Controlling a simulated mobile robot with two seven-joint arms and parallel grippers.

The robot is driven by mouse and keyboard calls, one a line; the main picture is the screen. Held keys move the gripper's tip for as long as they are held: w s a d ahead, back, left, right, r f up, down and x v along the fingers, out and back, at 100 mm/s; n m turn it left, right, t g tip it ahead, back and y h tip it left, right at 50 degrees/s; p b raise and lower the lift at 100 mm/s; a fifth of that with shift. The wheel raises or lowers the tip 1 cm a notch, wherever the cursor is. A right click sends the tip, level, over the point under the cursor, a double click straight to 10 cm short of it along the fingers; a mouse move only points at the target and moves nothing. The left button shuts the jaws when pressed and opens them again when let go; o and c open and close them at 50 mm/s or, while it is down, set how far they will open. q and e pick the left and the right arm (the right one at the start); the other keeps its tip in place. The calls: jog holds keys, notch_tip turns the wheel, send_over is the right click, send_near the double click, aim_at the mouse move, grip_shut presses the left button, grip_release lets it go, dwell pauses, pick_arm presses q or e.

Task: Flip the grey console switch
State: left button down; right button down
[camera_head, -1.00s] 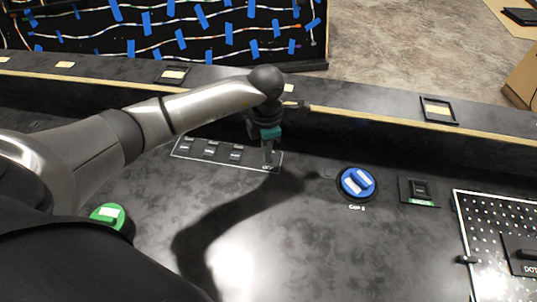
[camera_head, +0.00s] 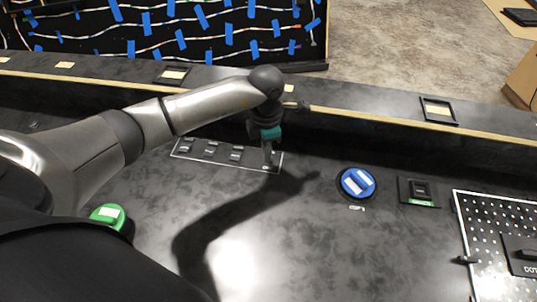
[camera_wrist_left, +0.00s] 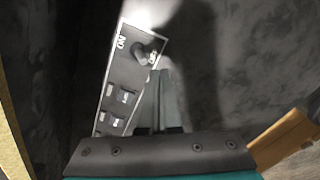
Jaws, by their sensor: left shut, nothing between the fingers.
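A white-outlined switch panel (camera_head: 180,155) lies on the dark console with several small grey switches in a row. My left gripper (camera_head: 269,166) points down over the panel's right end, shut and empty, and covers that end in the head view. In the left wrist view, a dark grey switch lever (camera_wrist_left: 140,53) stands near the panel's ON and OFF labels. My left gripper's closed fingertips (camera_wrist_left: 166,72) are close beside this lever; whether they touch it I cannot tell. Further small switches (camera_wrist_left: 127,95) show along the panel. My right gripper is out of view.
A blue round knob (camera_head: 357,183) and a black switch plate with a green label (camera_head: 420,192) are to the right. A green button (camera_head: 108,214) is at the left, by my arm. A raised ledge (camera_head: 350,116) runs behind. The console's middle is clear.

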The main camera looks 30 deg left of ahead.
pick_arm(q)
jog(key=shift+f, duration=0.15)
dwell(0.5)
jog(key=shift+f+b, duration=1.3)
jog(key=shift+f, duration=0.1)
jog(key=shift+w, duration=0.2)
jog(key=shift+w+a+b, duration=0.3)
jog(key=shift+w+b, duration=0.55)
jog(key=shift+b, duration=0.05)
jog(key=shift+r+p, duration=0.85)
jog(key=shift+r, duration=0.05)
jog(key=r+p, duration=0.4)
jog(key=r, duration=0.1)
jog(key=shift+s+d+r+p, duration=0.1)
jog(key=shift+s+r+p, duration=0.05)
jog(key=shift+s+p, duration=0.25)
